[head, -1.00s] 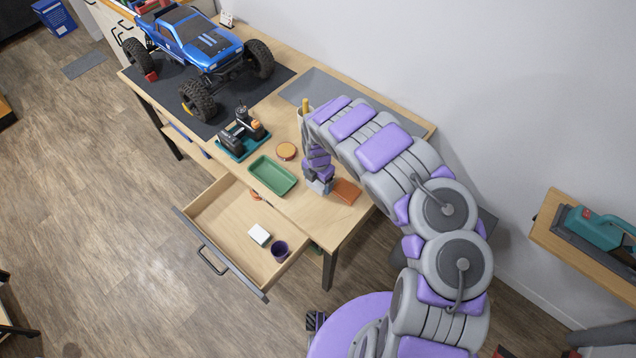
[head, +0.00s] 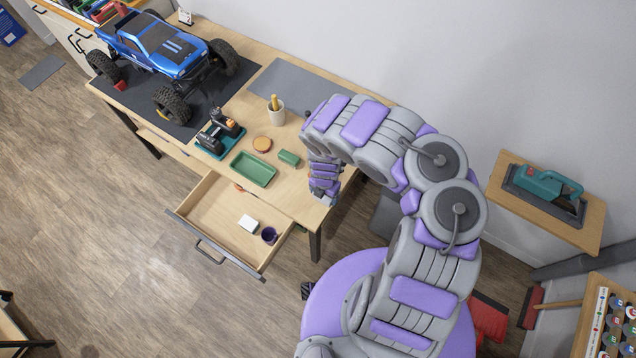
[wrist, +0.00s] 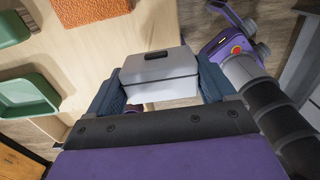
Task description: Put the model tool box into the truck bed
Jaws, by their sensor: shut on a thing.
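My gripper (wrist: 162,90) is shut on a small pale grey box with a dark latch, the model tool box (wrist: 160,72), held between its two dark blue fingers in the wrist view. In the head view my gripper (head: 323,198) points down at the table's front right corner; the box cannot be made out clearly there. The blue truck (head: 165,45) stands on big black tyres on a dark mat at the table's far left. Its hood faces right; its bed is at the far left end and hard to see into.
An open drawer (head: 215,215) juts out in front. An orange textured pad (wrist: 95,10) lies nearby.

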